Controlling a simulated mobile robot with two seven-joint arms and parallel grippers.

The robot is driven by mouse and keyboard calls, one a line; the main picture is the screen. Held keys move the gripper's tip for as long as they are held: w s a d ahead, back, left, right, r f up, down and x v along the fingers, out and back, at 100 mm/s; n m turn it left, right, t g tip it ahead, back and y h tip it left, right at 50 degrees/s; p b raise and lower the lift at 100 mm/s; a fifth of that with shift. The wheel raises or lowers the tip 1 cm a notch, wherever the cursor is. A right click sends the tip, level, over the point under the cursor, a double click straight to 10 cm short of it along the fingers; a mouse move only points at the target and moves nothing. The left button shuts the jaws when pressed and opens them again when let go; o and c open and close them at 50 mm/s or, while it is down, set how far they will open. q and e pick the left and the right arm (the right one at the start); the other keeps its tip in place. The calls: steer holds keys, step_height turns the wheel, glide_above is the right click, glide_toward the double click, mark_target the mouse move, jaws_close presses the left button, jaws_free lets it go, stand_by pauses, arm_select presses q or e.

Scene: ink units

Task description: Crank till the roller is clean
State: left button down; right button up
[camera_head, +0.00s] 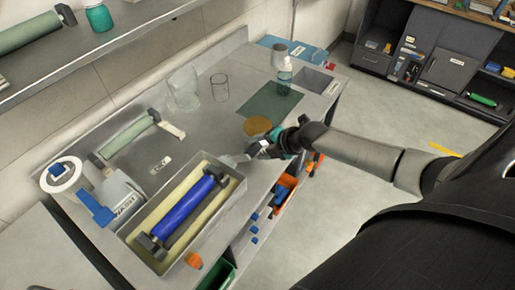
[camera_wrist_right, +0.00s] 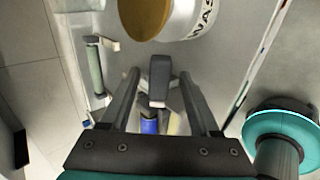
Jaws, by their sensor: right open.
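A blue roller (camera_head: 188,210) with dark ends lies lengthwise in a metal tray (camera_head: 234,186) with a pale yellowish inside. A dark block (camera_head: 217,177) sits at the roller's far right end. My right gripper (camera_head: 240,157) is over the tray's far right corner, close to that end. In the right wrist view a dark upright block (camera_wrist_right: 160,80), seemingly a crank grip, stands between the open fingers of the right gripper (camera_wrist_right: 161,92), with a gap on each side. The blue roller (camera_wrist_right: 149,126) shows partly behind the gripper. My left gripper is out of view.
A pale green roller (camera_head: 130,137) lies behind the tray, near a "DRY" label (camera_head: 160,165). Glass beakers (camera_head: 183,88), a bottle (camera_head: 284,76) and a brown-topped can (camera_wrist_right: 145,16) stand farther off.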

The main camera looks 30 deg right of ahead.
steer(key=shift+w+f, duration=0.15)
jaws_close()
stand_by(0.5)
stand_by(0.9)
